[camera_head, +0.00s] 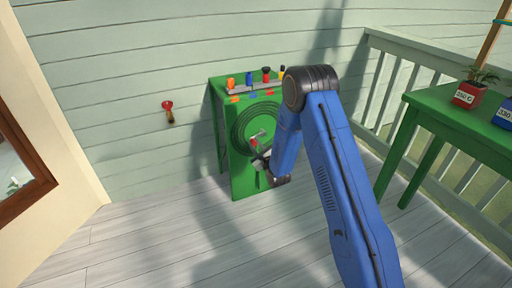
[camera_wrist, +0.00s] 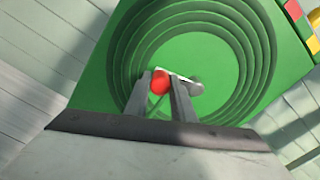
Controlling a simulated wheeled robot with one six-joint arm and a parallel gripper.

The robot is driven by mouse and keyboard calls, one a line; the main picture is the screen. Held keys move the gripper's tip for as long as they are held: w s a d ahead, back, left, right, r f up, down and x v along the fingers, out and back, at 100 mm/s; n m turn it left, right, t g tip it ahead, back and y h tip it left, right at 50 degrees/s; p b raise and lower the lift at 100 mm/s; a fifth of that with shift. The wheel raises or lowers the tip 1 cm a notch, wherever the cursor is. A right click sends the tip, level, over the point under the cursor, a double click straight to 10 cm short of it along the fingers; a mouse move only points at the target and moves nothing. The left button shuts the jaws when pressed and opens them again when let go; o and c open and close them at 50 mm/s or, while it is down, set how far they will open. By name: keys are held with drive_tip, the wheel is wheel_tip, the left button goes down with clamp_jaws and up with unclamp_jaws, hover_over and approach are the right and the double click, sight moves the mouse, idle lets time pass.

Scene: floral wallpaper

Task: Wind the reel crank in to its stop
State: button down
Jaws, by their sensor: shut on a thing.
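The reel (camera_head: 241,128) is a set of dark green rings on the front of a green cabinet (camera_head: 242,182). In the wrist view the rings (camera_wrist: 258,50) surround a green disc. The crank has a grey hub (camera_wrist: 196,88), a short pale arm and a red knob (camera_wrist: 160,80). The knob lies to the left of the hub in the wrist view. My gripper (camera_wrist: 166,84) is shut on the red knob, one finger on each side. In the head view my gripper (camera_head: 258,155) reaches the cabinet front, with the knob (camera_head: 254,143) partly visible beside it.
Several coloured handles (camera_head: 250,80) stand on the cabinet top. A red fixture (camera_head: 168,108) is on the siding wall at left. A green table (camera_head: 432,106) with pots (camera_head: 468,94) stands at right by a railing (camera_head: 440,62). The plank floor (camera_head: 150,240) in front is clear.

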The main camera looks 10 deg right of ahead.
drive_tip(key=shift+s+a+r+m, duration=0.1)
drive_tip(key=shift+r+m, duration=0.25)
drive_tip(key=shift+m, duration=0.25)
drive_tip(key=c, duration=1.5)
unclamp_jaws()
drive_tip(key=shift+s, duration=0.1)
drive_tip(key=v, duration=1.7)
drive_tip(key=shift+r, duration=0.1)
